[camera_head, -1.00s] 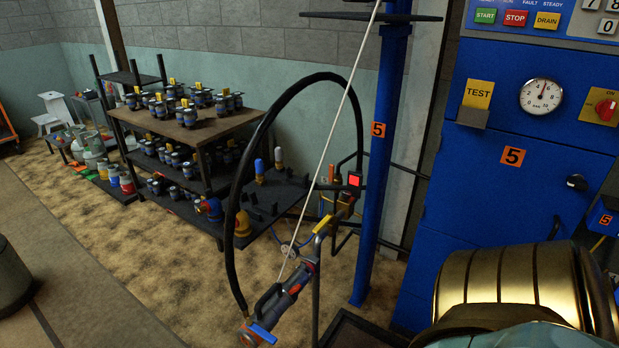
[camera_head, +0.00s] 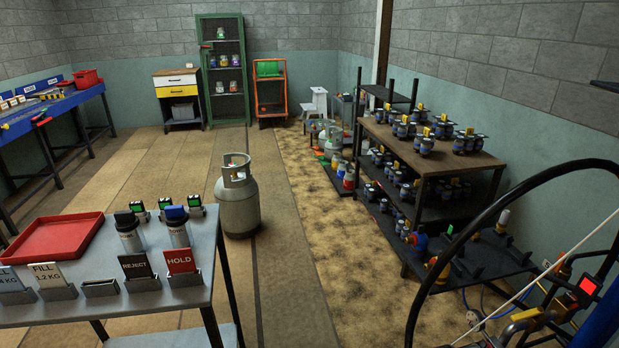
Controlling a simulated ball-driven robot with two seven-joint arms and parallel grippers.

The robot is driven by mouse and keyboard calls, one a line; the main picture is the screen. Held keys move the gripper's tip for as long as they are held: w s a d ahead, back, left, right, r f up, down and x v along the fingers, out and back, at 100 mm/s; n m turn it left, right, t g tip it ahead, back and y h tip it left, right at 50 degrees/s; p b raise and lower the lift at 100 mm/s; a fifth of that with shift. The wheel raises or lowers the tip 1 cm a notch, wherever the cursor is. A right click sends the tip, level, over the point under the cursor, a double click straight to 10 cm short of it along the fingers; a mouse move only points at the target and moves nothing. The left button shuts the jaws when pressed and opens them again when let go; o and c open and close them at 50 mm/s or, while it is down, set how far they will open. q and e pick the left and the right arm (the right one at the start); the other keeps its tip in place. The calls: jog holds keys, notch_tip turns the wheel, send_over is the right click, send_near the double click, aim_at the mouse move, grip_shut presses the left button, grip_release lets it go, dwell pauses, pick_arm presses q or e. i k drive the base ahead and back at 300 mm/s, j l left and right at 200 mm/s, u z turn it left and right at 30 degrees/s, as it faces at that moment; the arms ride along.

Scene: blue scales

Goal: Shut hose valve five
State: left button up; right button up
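The black hose (camera_head: 452,243) of the filling station arches down at the right side of the head view. A yellow handle (camera_head: 526,315) shows beside it near the bottom right edge. A small red lit square (camera_head: 588,286) sits on a dark box above that. Only a sliver of the blue post (camera_head: 604,322) is in view, and its orange number 5 is out of frame. The lower end of the hose, with its valve and blue lever, is below the frame. Neither of my grippers is in view.
A grey table (camera_head: 210,255) with a red tray (camera_head: 52,238) and sign holders stands at the near left. A grey gas cylinder (camera_head: 238,205) stands on the floor behind it. A shelf rack (camera_head: 437,160) of valves stands right. Floor between is clear.

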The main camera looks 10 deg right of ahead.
aim_at(536, 311)
jog(key=i+z, duration=0.1)
jog(key=z, duration=0.9)
jog(key=i+j+z, duration=0.1)
jog(key=z, duration=0.4)
jog(key=j+z, duration=0.1)
jog(key=z, duration=0.35)
jog(key=i, duration=0.05)
